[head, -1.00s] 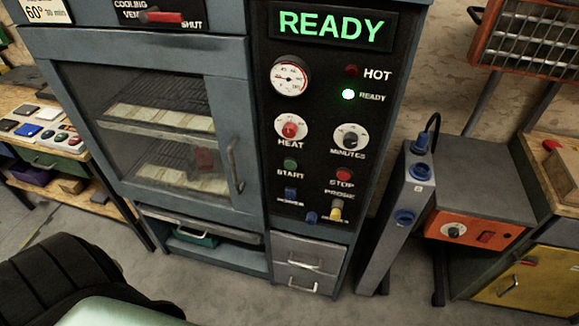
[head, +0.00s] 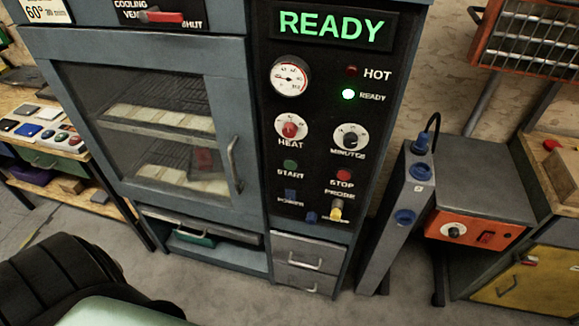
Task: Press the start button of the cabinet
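The blue-grey cabinet (head: 155,45) stands in front of me in the head view, with its glass door shut. Its black control panel (head: 318,110) is on the right side. The green start button (head: 290,164) sits at the panel's lower left, above the word START. The red stop button (head: 344,175) is to its right. The hot lamp (head: 351,71) looks dark red. Neither gripper is in view, and nothing covers the start button.
A heat knob (head: 291,129) and a minutes knob (head: 350,137) sit above the buttons. A grey post with blue sockets (head: 397,215) and an orange-fronted unit (head: 475,229) stand right. A cluttered wooden shelf (head: 60,130) is left.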

